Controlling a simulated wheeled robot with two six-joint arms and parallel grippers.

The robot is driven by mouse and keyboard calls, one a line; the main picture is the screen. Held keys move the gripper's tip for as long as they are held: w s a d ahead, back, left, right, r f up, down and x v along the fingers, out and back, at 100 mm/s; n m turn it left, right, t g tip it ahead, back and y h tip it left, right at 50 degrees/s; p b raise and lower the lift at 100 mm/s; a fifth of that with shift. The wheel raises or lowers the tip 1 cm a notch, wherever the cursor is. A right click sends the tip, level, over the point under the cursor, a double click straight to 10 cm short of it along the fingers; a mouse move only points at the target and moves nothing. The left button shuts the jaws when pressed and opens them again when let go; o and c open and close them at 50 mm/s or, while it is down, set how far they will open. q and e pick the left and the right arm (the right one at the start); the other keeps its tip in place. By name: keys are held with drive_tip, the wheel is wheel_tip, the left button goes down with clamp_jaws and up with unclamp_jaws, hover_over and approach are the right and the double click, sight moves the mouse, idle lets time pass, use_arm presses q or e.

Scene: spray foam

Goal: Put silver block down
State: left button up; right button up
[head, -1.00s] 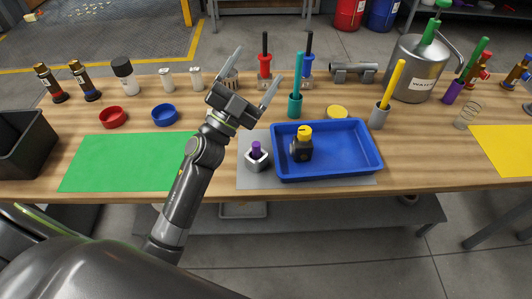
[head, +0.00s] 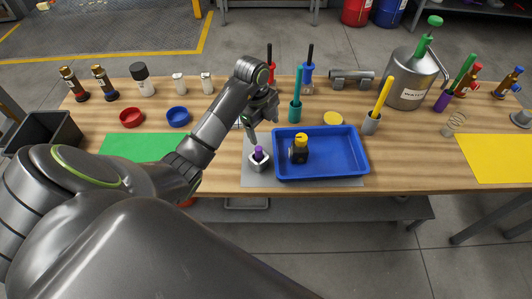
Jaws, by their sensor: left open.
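The silver block (head: 259,163), with a purple peg (head: 258,152) standing in its top, sits on the grey mat (head: 256,181) just left of the blue tray (head: 322,177). My left gripper (head: 263,129) is open, with its fingers pointing down just above and behind the block. It holds nothing that I can see. Part of the gripper is hidden by its own wrist. My right gripper is not in view.
A black block with a yellow top (head: 299,152) stands in the blue tray. A teal-handled tool (head: 296,100) and red and blue tools stand behind. A green mat (head: 135,147) lies left, partly covered by my arm. A yellow mat (head: 500,158) lies right.

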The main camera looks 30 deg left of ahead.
sight(257, 149)
use_arm(q)
drive_tip(key=shift+n+g+y, duration=0.5)
drive_tip(key=shift+n+y, duration=0.1)
drive_tip(key=f+b, duration=0.4)
drive_tip(key=a+f+b, duration=0.1)
drive_tip(key=f+b, duration=0.3)
drive_tip(key=a+f+b, duration=0.1)
drive_tip(key=f+b, duration=0.3)
drive_tip(key=b, duration=0.1)
drive_tip(key=shift+s+f, duration=0.1)
drive_tip(key=shift+s, duration=0.2)
wheel_tip(257, 149, down, 3)
drive_tip(key=shift+w+a+r+b, duration=0.1)
drive_tip(key=shift+w+r+b, duration=0.1)
drive_tip(key=shift+b, duration=1)
drive_tip(key=shift+f+p, duration=0.45)
drive_tip(key=shift+f, duration=0.45)
drive_tip(key=shift+c, duration=0.3)
drive_tip(key=c, duration=1.2)
drive_tip(key=shift+r, duration=0.1)
drive_tip(key=shift+c, duration=0.2)
